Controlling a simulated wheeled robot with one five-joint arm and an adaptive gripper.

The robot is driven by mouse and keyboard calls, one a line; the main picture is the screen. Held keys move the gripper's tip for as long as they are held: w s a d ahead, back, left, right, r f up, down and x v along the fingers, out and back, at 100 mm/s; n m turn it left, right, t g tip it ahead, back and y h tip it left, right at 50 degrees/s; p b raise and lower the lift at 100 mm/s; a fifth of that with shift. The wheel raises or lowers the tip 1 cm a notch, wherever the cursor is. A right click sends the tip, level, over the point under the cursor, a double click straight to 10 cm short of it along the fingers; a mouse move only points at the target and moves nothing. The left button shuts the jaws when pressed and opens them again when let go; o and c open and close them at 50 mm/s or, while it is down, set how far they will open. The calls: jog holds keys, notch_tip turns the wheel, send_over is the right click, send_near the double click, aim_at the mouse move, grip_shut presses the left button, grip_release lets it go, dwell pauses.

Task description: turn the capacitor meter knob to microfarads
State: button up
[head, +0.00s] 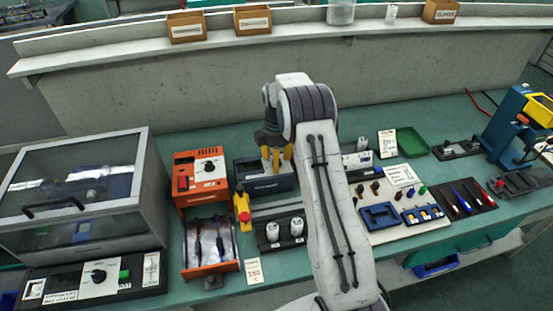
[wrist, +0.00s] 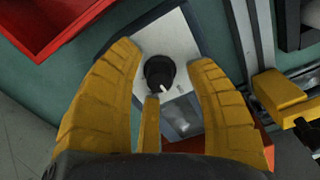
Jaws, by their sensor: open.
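My gripper (head: 276,158) hangs over a dark box (head: 267,187) in the middle of the bench in the head view. In the wrist view my gripper (wrist: 166,57) is open, with its yellow fingers on either side of a black round knob (wrist: 158,72). The knob sits on a pale meter panel (wrist: 177,42) and has a white pointer mark at its lower right side. A grey window (wrist: 183,117) lies below it. I see no clear contact between fingers and knob. Scale markings around the knob are not readable, and the head view hides the knob.
An orange unit (head: 200,175) and a red-and-yellow stop button (head: 242,210) stand left of my gripper. A clear-lidded cabinet (head: 85,195) is far left. Tool trays (head: 470,210) lie right. In the wrist view a red tray (wrist: 50,22) is upper left and a yellow part (wrist: 278,95) right.

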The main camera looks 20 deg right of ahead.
jog(key=shift+o, duration=0.4)
grip_shut()
